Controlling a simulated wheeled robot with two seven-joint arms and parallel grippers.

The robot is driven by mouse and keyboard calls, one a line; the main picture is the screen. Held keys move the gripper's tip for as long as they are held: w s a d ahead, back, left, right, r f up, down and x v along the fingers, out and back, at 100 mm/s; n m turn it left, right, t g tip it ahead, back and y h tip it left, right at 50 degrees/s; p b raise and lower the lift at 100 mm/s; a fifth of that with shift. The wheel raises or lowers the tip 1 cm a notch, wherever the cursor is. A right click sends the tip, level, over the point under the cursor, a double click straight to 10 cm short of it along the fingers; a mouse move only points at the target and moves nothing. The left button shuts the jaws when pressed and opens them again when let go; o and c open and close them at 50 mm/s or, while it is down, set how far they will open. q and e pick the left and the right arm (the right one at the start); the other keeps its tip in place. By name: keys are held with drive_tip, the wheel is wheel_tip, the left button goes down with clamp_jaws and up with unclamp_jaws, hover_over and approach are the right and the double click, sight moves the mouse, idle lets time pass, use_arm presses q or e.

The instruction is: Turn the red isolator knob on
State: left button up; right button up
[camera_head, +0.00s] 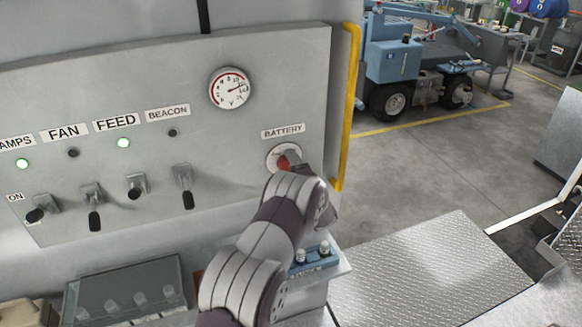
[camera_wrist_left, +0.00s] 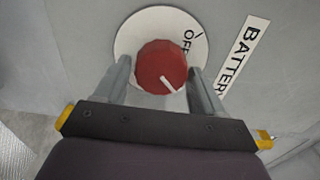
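The red isolator knob (camera_wrist_left: 161,66) sits on a round white plate (camera_wrist_left: 128,42) marked OFF, beside the BATTERY label (camera_wrist_left: 243,54). Its white pointer line slants to the lower right in the left wrist view, away from the OFF mark. In the head view a bit of the red knob (camera_head: 284,161) shows above my left arm, which hides the rest. My left gripper (camera_wrist_left: 160,72) has one finger on each side of the knob, with narrow gaps showing, so it looks open around it. My right gripper is not in view.
The grey panel (camera_head: 228,140) carries a round gauge (camera_head: 231,89), several toggle switches and a lit green FEED lamp (camera_head: 123,143). A yellow handrail (camera_head: 346,110) runs along its right edge. A blue box (camera_head: 320,262) stands below the knob. A tread-plate deck (camera_head: 420,265) lies to the right.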

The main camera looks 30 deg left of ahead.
use_arm(q)
drive_tip(key=shift+o, duration=0.5)
drive_tip(key=shift+d, duration=0.1)
drive_tip(key=b+v, duration=0.3)
drive_tip(key=v, duration=0.9)
drive_tip(key=shift+s+d+b, duration=0.15)
drive_tip(key=shift+d+b, duration=0.05)
drive_tip(key=shift+b, duration=0.2)
